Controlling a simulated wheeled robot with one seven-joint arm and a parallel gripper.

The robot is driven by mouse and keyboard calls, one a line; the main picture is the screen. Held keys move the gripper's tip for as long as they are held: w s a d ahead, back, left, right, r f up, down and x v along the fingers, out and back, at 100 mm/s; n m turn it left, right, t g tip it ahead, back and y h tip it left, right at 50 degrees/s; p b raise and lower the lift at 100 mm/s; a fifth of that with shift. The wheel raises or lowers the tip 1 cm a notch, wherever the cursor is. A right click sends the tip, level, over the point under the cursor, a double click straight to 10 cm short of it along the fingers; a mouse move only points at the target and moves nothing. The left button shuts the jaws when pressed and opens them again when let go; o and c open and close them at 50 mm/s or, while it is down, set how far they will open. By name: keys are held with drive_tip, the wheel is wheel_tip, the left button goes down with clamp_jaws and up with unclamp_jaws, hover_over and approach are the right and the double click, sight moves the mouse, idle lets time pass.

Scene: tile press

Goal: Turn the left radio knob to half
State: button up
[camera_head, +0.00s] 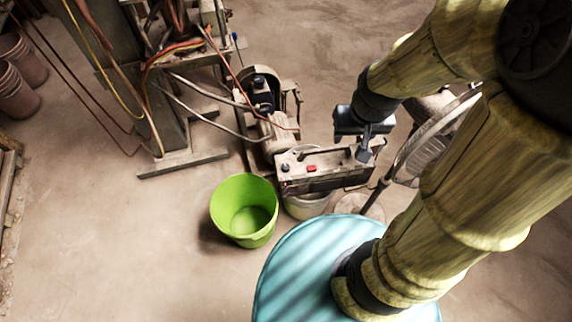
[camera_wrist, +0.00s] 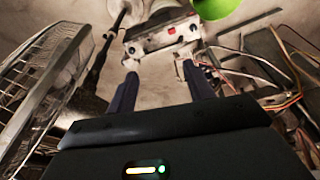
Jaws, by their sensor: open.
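The radio (camera_head: 326,180) is a worn, pale and dark box with a handle on top, low among the clutter in the head view. A dark knob (camera_head: 285,167) shows near its left end, and a red button (camera_head: 311,168) beside it. The wrist view sees the radio (camera_wrist: 158,42) from the opposite side, with a small dark knob (camera_wrist: 131,50) at its left and another (camera_wrist: 193,27) at its right. My gripper (camera_head: 366,150) is open above the radio's right end in the head view. In the wrist view its fingers (camera_wrist: 162,85) are spread and empty.
A green bucket (camera_head: 231,202) stands left of the radio. A standing fan (camera_head: 430,135) is close at the right. A grinder-like machine (camera_head: 265,95) with cables is behind. A round teal surface (camera_head: 295,270) lies in front. Bare floor (camera_head: 100,240) is open at left.

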drive_tip(key=w+a+f+n+g+b, duration=0.1)
drive_tip(key=w+a+f+n+b, duration=0.35)
drive_tip(key=w+f+b, duration=0.6)
drive_tip(key=n+g+b, duration=0.2)
drive_tip(key=n+b, duration=0.2)
drive_tip(key=b, duration=0.2)
hover_over(286, 166)
wheel_tip(286, 166, down, 19)
drive_tip(key=shift+a+r, duration=0.1)
drive_tip(key=shift+r, duration=0.05)
wheel_tip(286, 166, down, 17)
drive_tip(key=shift+f+b, duration=0.2)
drive_tip(key=shift+b, duration=0.85)
drive_tip(key=c, duration=1)
